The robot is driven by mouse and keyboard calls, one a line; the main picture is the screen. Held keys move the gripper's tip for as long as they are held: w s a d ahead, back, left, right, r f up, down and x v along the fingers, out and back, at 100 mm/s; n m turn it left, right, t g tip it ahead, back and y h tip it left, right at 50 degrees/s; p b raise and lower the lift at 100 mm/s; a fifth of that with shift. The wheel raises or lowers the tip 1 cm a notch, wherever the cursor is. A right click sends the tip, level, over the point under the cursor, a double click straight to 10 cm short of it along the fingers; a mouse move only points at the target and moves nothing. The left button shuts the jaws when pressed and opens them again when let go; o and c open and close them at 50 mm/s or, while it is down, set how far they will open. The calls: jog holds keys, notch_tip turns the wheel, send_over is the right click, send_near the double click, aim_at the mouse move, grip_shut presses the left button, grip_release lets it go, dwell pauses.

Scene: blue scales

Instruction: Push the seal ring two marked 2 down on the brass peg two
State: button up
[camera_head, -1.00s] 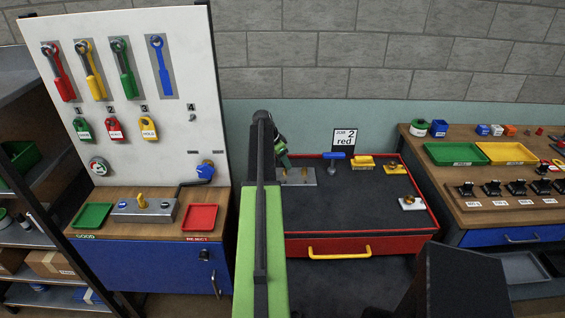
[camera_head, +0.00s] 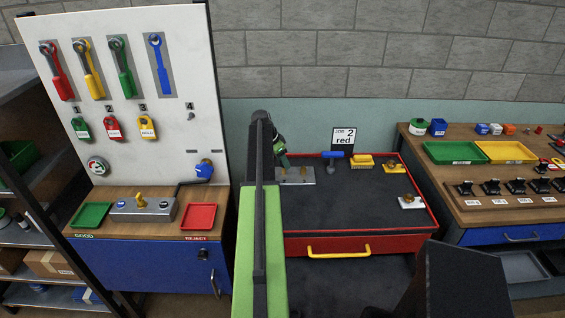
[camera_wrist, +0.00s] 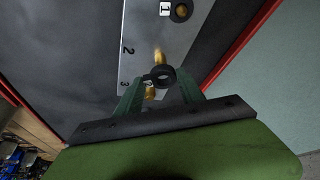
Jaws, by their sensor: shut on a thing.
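In the wrist view the grey peg plate (camera_wrist: 142,30) carries the marks 1, 2 and 3. Brass peg two (camera_wrist: 158,54) rises beside the mark 2. My gripper (camera_wrist: 162,82) is shut on a black ring (camera_wrist: 164,74), seal ring two, which lies between the green fingertips. The ring overlaps the base of view of peg two; I cannot tell whether it is around the peg or above it. Another brass peg (camera_wrist: 150,93) shows beside the mark 3, partly hidden by the ring. In the head view my gripper (camera_head: 284,161) is over the plate (camera_head: 298,177), and the ring is too small to make out.
A dark ring (camera_wrist: 182,11) sits around the peg at mark 1. In the head view a blue-handled tool (camera_head: 333,157), a yellow brush (camera_head: 362,160) and small fixtures stand along the back and right of the red-edged bench (camera_head: 350,205). The bench middle is clear.

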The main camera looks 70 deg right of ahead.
aim_at(280, 164)
jog(key=shift+f+b, duration=2.2)
dwell(0.7)
jog(key=o, duration=1.4)
jog(key=shift+r, duration=0.1)
jog(key=shift+w+r+p, duration=0.1)
jog(key=shift+r+p, duration=0.15)
jog(key=shift+p, duration=0.1)
jog(key=p+v, duration=1.5)
jog(key=v, duration=0.1)
jog(key=shift+w+a+r, duration=0.1)
jog(key=shift+a+r, duration=0.2)
jog(key=shift+r, duration=0.05)
